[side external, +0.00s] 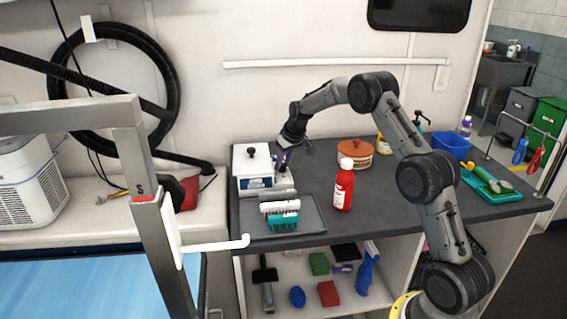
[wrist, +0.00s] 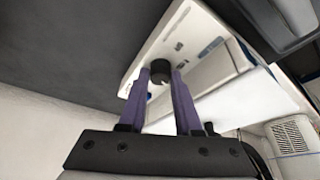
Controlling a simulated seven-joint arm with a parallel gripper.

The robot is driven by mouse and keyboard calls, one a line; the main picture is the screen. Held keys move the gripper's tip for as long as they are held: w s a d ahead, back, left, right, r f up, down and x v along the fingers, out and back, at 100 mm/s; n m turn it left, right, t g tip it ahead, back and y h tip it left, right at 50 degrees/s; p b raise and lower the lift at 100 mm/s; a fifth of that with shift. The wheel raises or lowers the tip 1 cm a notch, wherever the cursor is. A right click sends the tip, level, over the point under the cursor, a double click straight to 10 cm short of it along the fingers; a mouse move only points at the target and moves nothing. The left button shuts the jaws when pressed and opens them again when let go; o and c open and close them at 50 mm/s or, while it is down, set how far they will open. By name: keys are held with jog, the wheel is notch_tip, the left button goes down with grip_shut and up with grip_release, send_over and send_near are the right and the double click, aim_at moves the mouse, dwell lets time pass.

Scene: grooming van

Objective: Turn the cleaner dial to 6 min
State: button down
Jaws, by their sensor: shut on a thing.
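The cleaner (side external: 254,170) is a white box with a lid and a dark blue label, at the back left of the grey counter. In the wrist view its white panel (wrist: 205,40) carries a black round dial (wrist: 160,72). My gripper (side external: 284,160) is at the right side of the cleaner. In the wrist view its two purple fingers (wrist: 160,80) are shut on the dial, one on each side. The dial's markings and its setting are too small to read.
A grey tray (side external: 315,222) with brushes sits in front of the cleaner. A red bottle (side external: 344,188) and an orange-brown pot (side external: 355,152) stand to the right on the counter (side external: 400,200). A white hook on a grey post (side external: 215,245) is in the left foreground.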

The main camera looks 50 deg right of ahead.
jog(key=shift+a+m+g+h, duration=0.1)
jog(key=shift+m+g+h, duration=0.25)
jog(key=shift+m, duration=0.85)
jog(key=c, duration=0.6)
grip_release()
